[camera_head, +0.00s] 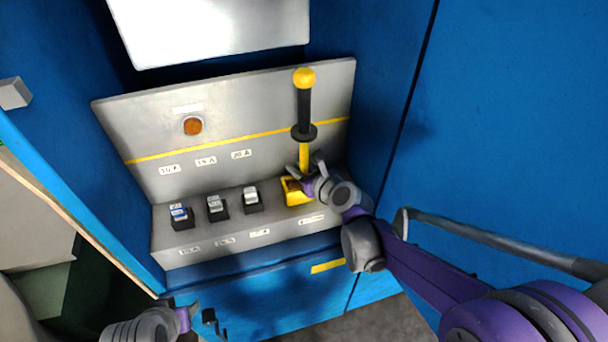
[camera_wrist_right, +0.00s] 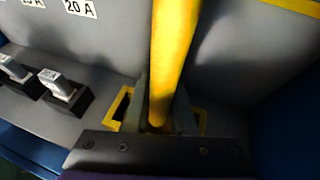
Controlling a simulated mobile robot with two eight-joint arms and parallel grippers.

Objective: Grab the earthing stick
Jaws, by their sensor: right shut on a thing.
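The earthing stick (camera_head: 304,110) stands upright in a yellow holder (camera_head: 295,196) at the right end of the grey panel. It has a yellow ball top, a black handle with a round black guard, and a yellow lower shaft. My right gripper (camera_head: 304,180) is shut on the yellow shaft, low down just above the holder. In the right wrist view the yellow shaft (camera_wrist_right: 172,60) runs up between the two fingers (camera_wrist_right: 160,110). The foot of the stick is hidden there. My left gripper (camera_head: 196,318) is low at the bottom left, away from the stick, with its fingers apart and empty.
Several fuse blocks (camera_head: 216,207) stand on the ledge left of the holder, under labels such as 20 A. An orange round lamp (camera_head: 193,125) is on the back panel. Blue cabinet walls (camera_head: 500,120) flank the recess on the right, and an open blue door edge (camera_head: 60,190) on the left.

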